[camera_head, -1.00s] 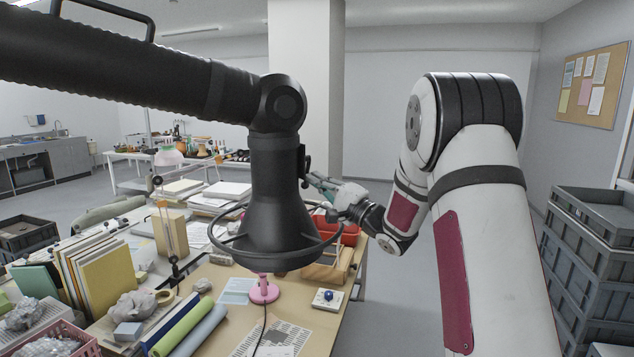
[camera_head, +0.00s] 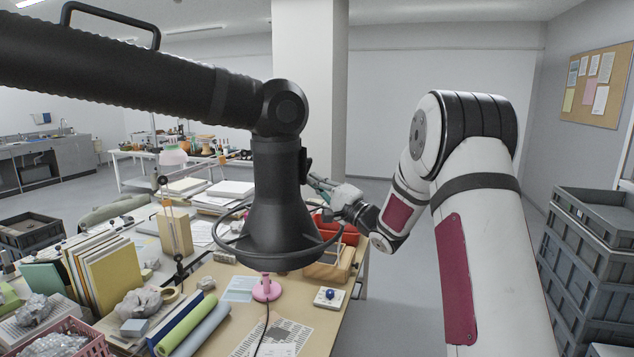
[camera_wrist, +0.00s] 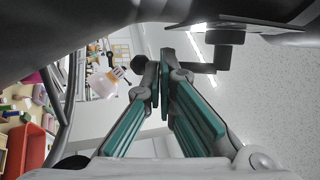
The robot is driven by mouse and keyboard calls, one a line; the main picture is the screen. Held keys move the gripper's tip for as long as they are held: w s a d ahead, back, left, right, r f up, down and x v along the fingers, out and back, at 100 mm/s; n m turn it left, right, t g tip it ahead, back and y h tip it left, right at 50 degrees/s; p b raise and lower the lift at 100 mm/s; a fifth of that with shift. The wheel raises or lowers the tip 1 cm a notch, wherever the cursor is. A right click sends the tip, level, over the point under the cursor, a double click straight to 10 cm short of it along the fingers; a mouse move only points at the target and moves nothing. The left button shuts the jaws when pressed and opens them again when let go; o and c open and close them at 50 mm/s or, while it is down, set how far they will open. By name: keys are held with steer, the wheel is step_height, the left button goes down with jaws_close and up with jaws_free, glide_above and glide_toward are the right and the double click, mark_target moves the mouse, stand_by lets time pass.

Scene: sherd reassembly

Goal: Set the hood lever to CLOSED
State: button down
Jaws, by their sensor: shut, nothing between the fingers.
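The black extraction hood (camera_head: 275,205) hangs from its thick jointed duct over the table, its wide wire ring around the lower rim. The hood lever (camera_head: 305,166) is a small dark part on the right side of its neck. My gripper (camera_head: 318,184) is right beside it, fingers pointing at the neck. In the wrist view the teal-padded fingers (camera_wrist: 164,60) come together at the tips, with nothing held. The dark lever arm (camera_wrist: 203,68) lies at the fingertips, with a round dark knob (camera_wrist: 139,63) on their other side. I cannot tell whether they touch, nor read any marking.
Below the hood the table (camera_head: 235,325) holds a pink stand (camera_head: 266,290), a small white box with a blue knob (camera_head: 329,296), a red bin (camera_head: 326,228), books and rolls. Grey crates (camera_head: 590,250) are stacked at the right. The floor between is clear.

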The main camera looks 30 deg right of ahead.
mark_target(307, 173)
steer(key=shift+w+a+r+p, duration=0.1)
steer(key=shift+w+r+p, duration=0.25)
steer(key=shift+w, duration=0.6)
steer(key=shift+w+r+p, duration=0.15)
steer(key=shift+w+r, duration=0.25)
steer(key=shift+w, duration=0.55)
steer(key=shift+w+r+n+t+y, duration=0.1)
steer(key=shift+w+n+t+y, duration=0.2)
steer(key=shift+t+y, duration=0.15)
steer(key=shift+r, duration=0.4)
steer(key=shift+w+r, duration=0.1)
steer(key=s+d+f, duration=0.1)
steer(key=s+d, duration=0.4)
steer(key=s, duration=0.8)
steer(key=shift+s+f, duration=0.15)
steer(key=shift+s, duration=0.25)
steer(key=shift+d, duration=0.1)
